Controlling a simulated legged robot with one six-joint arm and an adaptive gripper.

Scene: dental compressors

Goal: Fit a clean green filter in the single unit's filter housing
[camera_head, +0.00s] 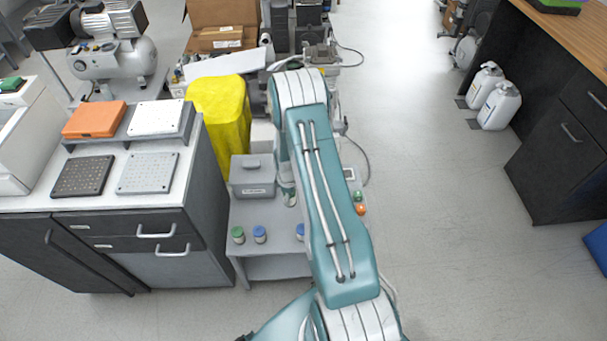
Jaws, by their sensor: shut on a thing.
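My arm comes up from the bottom, bends at the top and folds down behind its own link. My gripper (288,192) is mostly hidden there, low over the grey cart (262,266). It is shut on a small, partly hidden thing with a green patch, seemingly a green filter (291,201). On the cart top stand a green-topped filter (238,235), a blue-topped one (260,234) and another blue-topped one (300,232) partly behind my arm. A compressor with a light tank (112,62) stands at the back left. I cannot make out a filter housing.
A grey lidded box (252,178) sits on the cart behind the filters. The left counter (110,206) carries an orange pad (94,119) and several plates. Dark equipment (318,48) stands behind my arm.

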